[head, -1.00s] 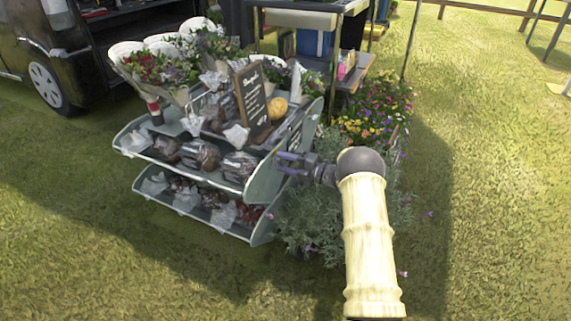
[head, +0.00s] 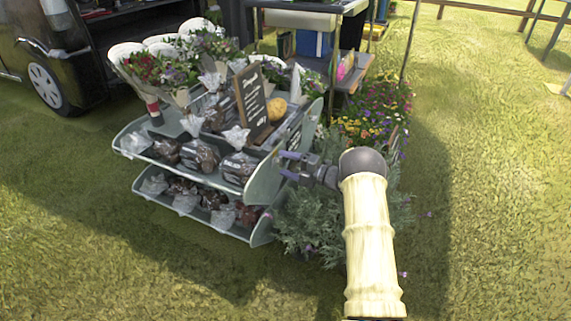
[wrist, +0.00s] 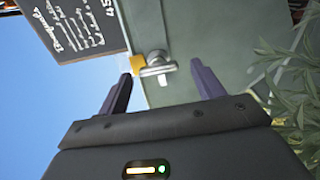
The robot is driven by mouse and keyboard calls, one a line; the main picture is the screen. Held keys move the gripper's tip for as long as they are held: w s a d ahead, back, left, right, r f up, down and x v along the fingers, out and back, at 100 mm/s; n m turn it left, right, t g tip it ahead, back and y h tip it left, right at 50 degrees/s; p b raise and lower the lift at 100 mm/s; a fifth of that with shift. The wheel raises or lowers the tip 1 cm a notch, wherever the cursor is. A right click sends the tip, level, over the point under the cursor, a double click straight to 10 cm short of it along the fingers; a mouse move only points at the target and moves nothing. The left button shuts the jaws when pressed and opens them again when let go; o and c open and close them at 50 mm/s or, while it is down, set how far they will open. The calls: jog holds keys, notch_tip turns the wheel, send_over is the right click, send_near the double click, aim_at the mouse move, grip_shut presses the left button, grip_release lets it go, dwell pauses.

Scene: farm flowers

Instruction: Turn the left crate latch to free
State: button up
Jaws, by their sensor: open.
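A small pale metal latch (wrist: 157,66) with a short lever sits on the grey-green side panel (wrist: 210,30) in the wrist view. The lever lies roughly crosswise in that picture. My gripper (wrist: 161,72) is open, with one dark finger on each side of the latch; I cannot tell whether either touches it. In the head view, my gripper (head: 284,164) is at the right side panel (head: 266,181) of the tiered stand. The latch cannot be made out in the head view.
A chalkboard (head: 252,105) and an orange-yellow gourd (head: 277,109) stand on the stand's top. Bagged goods (head: 201,155) fill its shelves. Leafy plants (head: 312,215) crowd beneath my gripper. Open grass (head: 490,180) lies to the right.

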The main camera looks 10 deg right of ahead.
jog(key=p+v, duration=0.6)
jog(key=v, duration=1)
jog(key=shift+s+d, duration=0.2)
jog(key=shift+d, duration=0.05)
